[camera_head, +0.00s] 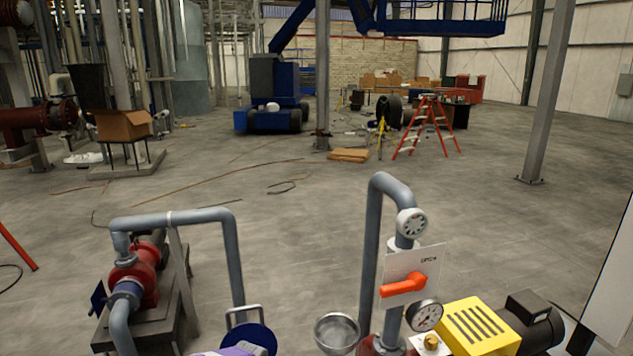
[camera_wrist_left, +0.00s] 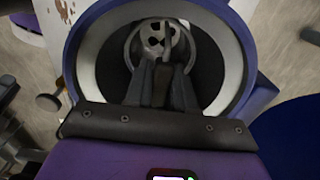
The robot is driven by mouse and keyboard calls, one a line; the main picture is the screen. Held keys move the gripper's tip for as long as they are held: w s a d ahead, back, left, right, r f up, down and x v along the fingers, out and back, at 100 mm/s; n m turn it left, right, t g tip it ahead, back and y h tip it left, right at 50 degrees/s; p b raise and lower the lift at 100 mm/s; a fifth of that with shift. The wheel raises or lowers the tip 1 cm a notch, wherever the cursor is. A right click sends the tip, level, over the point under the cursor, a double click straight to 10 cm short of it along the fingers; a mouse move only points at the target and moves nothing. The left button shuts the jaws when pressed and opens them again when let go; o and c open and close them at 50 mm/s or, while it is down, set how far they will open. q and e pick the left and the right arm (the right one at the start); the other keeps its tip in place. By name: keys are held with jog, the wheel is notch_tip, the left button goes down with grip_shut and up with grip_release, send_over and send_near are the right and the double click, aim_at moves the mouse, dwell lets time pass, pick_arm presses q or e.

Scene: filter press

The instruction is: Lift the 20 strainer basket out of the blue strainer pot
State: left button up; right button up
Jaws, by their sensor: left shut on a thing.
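The blue strainer pot (camera_wrist_left: 238,28) fills the upper part of the left wrist view, with a blue outer ring, a pale inner rim and a dark inside. The strainer basket (camera_wrist_left: 133,45) shows within it as a grey round rim with dark holes below. My left gripper (camera_wrist_left: 163,72) reaches into the pot opening, its dark fingers shut on the basket's thin grey handle (camera_wrist_left: 167,36). The fingers hide part of the basket, and I cannot tell how high it sits. A blue disc, perhaps the pot's lid (camera_wrist_left: 292,135), lies at the right; in the head view a blue disc with a grey loop (camera_head: 262,337) shows at bottom.
A grey pipe (camera_head: 372,240) with gauges and an orange-handled valve (camera_head: 403,286) stands right of centre. A metal bowl (camera_head: 337,333) and a yellow-covered motor (camera_head: 478,328) are near it. A red pump (camera_head: 133,275) with grey piping stands left.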

pick_arm(q)
grip_shut()
notch_tip(320, 180, up, 22)
jog(key=p, duration=1.4)
jog(key=s+d+b, duration=0.2)
jog(key=s+b, duration=0.1)
jog(key=s, duration=0.5)
jog(key=shift+s+d+r, duration=0.25)
jog(key=shift+s+r, duration=0.1)
jog(key=shift+f, duration=0.15)
